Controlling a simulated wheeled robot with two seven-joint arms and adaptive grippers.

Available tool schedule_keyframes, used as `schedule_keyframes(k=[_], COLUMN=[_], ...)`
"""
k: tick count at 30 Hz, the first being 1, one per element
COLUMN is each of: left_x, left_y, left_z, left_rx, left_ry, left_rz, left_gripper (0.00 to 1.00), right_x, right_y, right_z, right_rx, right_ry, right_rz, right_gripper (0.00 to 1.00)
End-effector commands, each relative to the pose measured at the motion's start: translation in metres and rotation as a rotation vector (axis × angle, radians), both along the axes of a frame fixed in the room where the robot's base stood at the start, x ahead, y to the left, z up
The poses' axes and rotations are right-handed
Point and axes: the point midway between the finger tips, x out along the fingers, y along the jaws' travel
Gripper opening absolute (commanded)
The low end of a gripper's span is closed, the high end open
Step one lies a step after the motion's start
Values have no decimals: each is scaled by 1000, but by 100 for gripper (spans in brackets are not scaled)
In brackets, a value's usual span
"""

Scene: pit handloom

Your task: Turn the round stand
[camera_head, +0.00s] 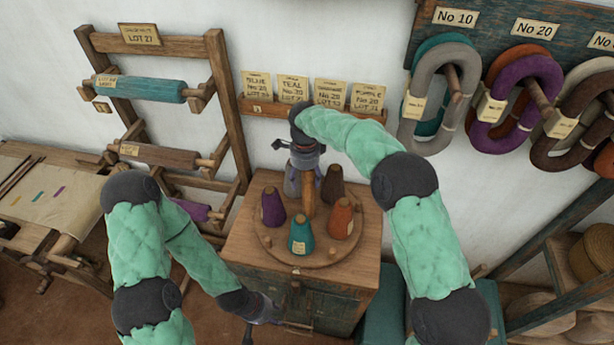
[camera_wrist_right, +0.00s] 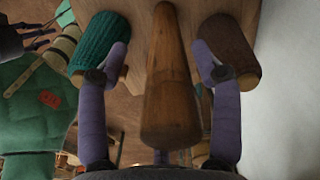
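The round stand (camera_head: 268,238) is a wooden disc on top of a wooden cabinet. It carries a purple cone (camera_head: 272,208), a teal cone (camera_head: 301,236), an orange cone (camera_head: 342,217) and a dark brown cone (camera_head: 332,187). A wooden post (camera_head: 309,200) rises from its middle. My right gripper (camera_head: 306,179) is above the stand at the post. In the right wrist view the post (camera_wrist_right: 170,85) stands between its two spread fingers (camera_wrist_right: 160,70), with a gap on each side. My left gripper (camera_head: 268,314) is low by the cabinet's front; its fingers are too small to read.
The cabinet (camera_head: 300,292) stands against the white wall. A wooden rack (camera_head: 160,100) with yarn rollers is at the left, beside a table (camera_head: 45,200) with cloth. Yarn hanks (camera_head: 435,95) hang on a board at the upper right. Shelves (camera_head: 545,290) with baskets stand at the right.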

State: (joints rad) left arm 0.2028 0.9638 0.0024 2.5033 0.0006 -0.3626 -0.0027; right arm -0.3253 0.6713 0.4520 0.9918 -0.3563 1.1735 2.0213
Motion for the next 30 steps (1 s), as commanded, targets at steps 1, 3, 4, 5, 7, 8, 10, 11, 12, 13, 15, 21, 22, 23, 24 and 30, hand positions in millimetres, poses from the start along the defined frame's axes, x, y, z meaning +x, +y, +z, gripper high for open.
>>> schedule_keyframes(k=[1, 3, 4, 5, 7, 8, 10, 11, 12, 13, 15, 21, 22, 23, 24, 30], left_x=[0, 0, 0, 0, 0, 0, 0, 0, 0, 0, 0, 0, 0, 0, 0, 0], left_y=[0, 0, 0, 0, 0, 0, 0, 0, 0, 0, 0, 0, 0, 0, 0, 0], left_z=[0, 0, 0, 0, 0, 0, 0, 0, 0, 0, 0, 0, 0, 0, 0, 0], left_rx=[0, 0, 0, 0, 0, 0, 0, 0, 0, 0, 0, 0, 0, 0, 0, 0], left_ry=[0, 0, 0, 0, 0, 0, 0, 0, 0, 0, 0, 0, 0, 0, 0, 0], left_rz=[0, 0, 0, 0, 0, 0, 0, 0, 0, 0, 0, 0, 0, 0, 0, 0], left_gripper=[40, 40, 40, 40, 40, 40, 40, 40, 40, 40, 40, 40, 40, 40, 40, 40], right_x=[1, 1, 1, 2, 2, 2, 3, 3, 3, 3, 3, 3, 3, 3, 2, 2], right_y=[-1, -2, -2, -2, -3, -3, -2, -2, -2, -2, -2, 1, 1, 1, 1, 2], right_z=[1, 2, 2, 2, 4, 6, 12, 16, 21, 26, 40, 80, 85, 90, 96, 116], right_rx=[0, 0, 0, 0, 0, 0, 0, 0, 0, 0, 0, 0, 0, 0, 0, -1], right_ry=[-2, -3, -3, -4, -5, -6, -8, -9, -8, -9, -9, -7, -7, -6, -5, -3], right_rz=[-2, -3, -3, -3, -4, -4, -4, -4, -4, -4, -4, -1, -1, -1, -1, 0], right_gripper=[65, 65, 65, 65, 65, 65, 65, 65, 65, 65, 65, 65, 65, 65, 65, 65])
